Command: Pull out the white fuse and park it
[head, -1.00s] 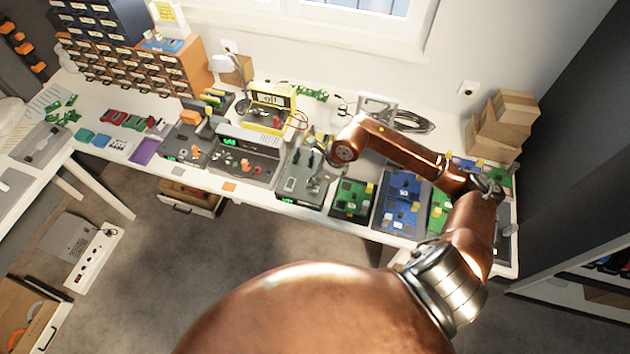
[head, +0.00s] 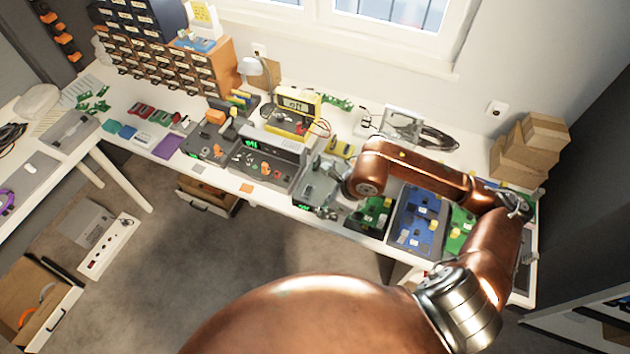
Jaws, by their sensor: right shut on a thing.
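My right gripper (head: 336,186) is at the dark grey device box (head: 312,196) with a green display, near the front of the bench. It is small and partly behind my right wrist. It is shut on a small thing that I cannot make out. I cannot pick out the white fuse in the head view, nor tell whether the held thing is in the box or clear of it. My left gripper is not in view.
Left of the box stand a grey power supply (head: 283,152) and a yellow meter (head: 292,106). Green and blue circuit boards (head: 417,217) lie to its right, under my right arm. Cartons (head: 523,150) are stacked at the far right.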

